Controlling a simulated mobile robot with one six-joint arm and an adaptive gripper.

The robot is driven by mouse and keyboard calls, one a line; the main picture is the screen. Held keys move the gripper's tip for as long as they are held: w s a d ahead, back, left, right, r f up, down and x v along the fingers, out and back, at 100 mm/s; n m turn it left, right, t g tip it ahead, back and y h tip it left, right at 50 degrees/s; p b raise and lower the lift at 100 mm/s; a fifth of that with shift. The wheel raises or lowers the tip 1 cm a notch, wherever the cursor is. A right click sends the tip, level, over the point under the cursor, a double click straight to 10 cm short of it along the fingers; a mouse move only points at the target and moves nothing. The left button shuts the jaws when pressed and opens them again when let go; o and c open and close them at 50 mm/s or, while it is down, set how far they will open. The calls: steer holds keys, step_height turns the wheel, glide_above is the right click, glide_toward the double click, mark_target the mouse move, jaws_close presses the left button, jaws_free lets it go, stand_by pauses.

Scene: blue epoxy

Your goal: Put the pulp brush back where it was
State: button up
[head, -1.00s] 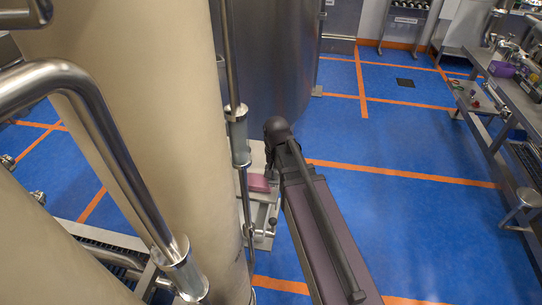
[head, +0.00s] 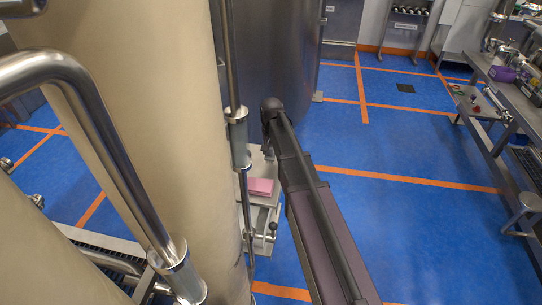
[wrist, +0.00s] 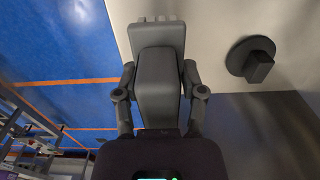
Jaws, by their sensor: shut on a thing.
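In the wrist view my gripper (wrist: 158,82) has its two dark fingers on either side of a dark grey, blocky thing (wrist: 158,38), which I take to be the pulp brush. The gripper is shut on it. The brush's far end shows several short ridges and lies over a pale surface. In the head view my arm reaches away from me, and I cannot make out the gripper or the brush there. The place where the brush was cannot be told from these frames.
A dark round knob (wrist: 255,60) sticks out of the pale surface, right of the brush. A large steel tank (head: 275,60) stands beyond my arm. A pink block (head: 261,187) lies on a metal stand left of it. A steel bench (head: 515,95) is far right; blue floor between is open.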

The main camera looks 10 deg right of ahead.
mark_target(271, 154)
steer(key=shift+w, duration=0.3)
steer(key=shift+w, duration=0.1)
steer(key=shift+w+d, duration=0.1)
steer(key=shift+w, duration=0.2)
steer(key=shift+w+f+b, duration=0.25)
steer(key=shift+f+b, duration=0.35)
steer(key=shift+f, duration=0.05)
steer(key=shift+f+b, duration=1.2)
steer(key=shift+b, duration=0.05)
steer(key=shift+f, duration=0.1)
steer(key=o, duration=1)
